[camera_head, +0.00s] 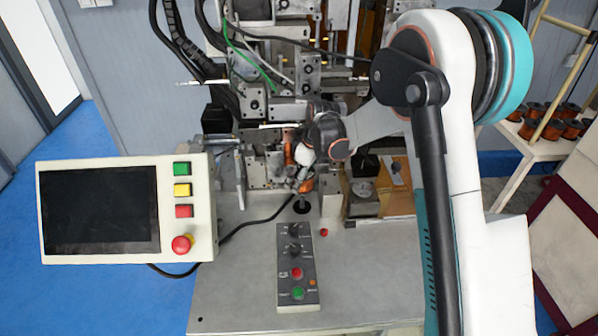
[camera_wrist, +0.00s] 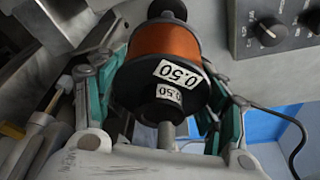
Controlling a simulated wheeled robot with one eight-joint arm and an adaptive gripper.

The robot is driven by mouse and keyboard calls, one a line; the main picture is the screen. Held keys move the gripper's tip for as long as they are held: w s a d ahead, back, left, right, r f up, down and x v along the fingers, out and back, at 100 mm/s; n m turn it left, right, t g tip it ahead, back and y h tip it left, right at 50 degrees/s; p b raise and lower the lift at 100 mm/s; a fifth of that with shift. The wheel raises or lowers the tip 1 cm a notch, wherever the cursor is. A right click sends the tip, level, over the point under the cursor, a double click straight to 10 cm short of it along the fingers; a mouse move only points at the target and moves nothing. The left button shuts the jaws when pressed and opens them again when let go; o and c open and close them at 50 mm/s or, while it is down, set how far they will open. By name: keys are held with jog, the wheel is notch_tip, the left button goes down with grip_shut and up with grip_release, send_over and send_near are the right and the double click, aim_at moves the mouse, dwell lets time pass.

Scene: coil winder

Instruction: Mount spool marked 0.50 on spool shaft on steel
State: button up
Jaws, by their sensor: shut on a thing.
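The spool marked 0.50 (camera_wrist: 166,45) has orange copper wire and black flanges. White 0.50 labels show on its near flange and hub in the wrist view. My gripper (camera_wrist: 164,78) is shut on it, with a teal-and-grey finger on either side. A grey steel rod (camera_wrist: 166,134) shows at the near end of the spool, by the gripper's palm. I cannot tell whether it is the spool shaft or whether the spool sits around it. In the head view, my gripper (camera_head: 303,170) is at the front of the winder, and its fingers and the spool are mostly hidden.
The coil winder (camera_head: 285,105) stands close behind my gripper. A button panel (camera_head: 297,268) lies on the grey table (camera_head: 235,300) in front. A screen panel (camera_head: 125,208) stands at left. Several copper spools (camera_head: 553,130) sit on a rack at right. The front right of the table is clear.

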jog(key=shift+f+b, duration=0.9)
jog(key=shift+f, duration=1.4)
jog(key=shift+f+b, duration=2.05)
jog(key=shift+f, duration=0.45)
jog(key=o, duration=1.6)
jog(key=shift+o, duration=0.2)
notch_tip(320, 180, up, 10)
